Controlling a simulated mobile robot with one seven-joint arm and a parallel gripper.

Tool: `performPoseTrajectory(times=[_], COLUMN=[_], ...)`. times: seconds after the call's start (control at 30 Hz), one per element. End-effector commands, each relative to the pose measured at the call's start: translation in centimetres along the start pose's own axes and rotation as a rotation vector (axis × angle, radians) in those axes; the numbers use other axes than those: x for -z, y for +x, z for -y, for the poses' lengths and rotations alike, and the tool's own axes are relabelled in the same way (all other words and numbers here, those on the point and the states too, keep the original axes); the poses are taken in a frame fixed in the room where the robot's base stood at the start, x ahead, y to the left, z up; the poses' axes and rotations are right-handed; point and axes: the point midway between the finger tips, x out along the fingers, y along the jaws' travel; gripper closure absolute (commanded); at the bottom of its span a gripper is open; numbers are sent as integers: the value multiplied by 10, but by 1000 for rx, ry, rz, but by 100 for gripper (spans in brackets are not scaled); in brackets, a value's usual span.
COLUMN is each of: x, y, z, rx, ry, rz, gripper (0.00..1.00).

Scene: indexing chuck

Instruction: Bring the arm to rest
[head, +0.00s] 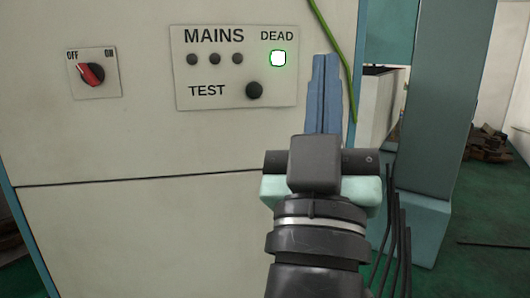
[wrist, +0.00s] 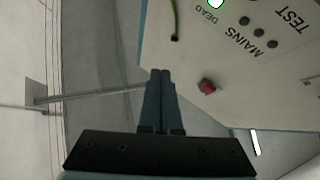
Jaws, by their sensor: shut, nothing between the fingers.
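My gripper (head: 325,62) is shut with its blue fingers together and holds nothing. In the head view it points up in front of the right part of a pale cabinet (head: 130,230). In the wrist view my gripper (wrist: 161,74) also shows its fingers closed, pointing toward the cabinet's edge. I cannot tell how far the fingertips are from the cabinet. My wrist and forearm fill the lower middle of the head view and hide part of the cabinet behind.
The cabinet carries a red rotary switch (head: 91,73) turned toward OFF and a MAINS panel (head: 215,95) with a lit DEAD lamp (head: 278,58) and a black TEST button (head: 254,90). A green cable (head: 335,45) hangs near my fingers. A grey-green column (head: 432,110) stands at the right.

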Motion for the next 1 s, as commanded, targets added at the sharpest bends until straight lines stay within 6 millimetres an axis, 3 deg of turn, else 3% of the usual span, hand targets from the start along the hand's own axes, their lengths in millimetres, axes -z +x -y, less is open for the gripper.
performPoseTrajectory(times=[0.03, 0.17, 0.2, 0.7, 1.0], x=[34, 101, 113, 207, 226], y=[-4, -22, -11, 84, 102], z=[8, 25, 24, 4, 1], rx=[30, 132, 139, 132, 132], ry=[102, 326, 339, 322, 321], rz=[-36, -95, -89, -81, -81], gripper=[100, 100, 100, 100, 100])
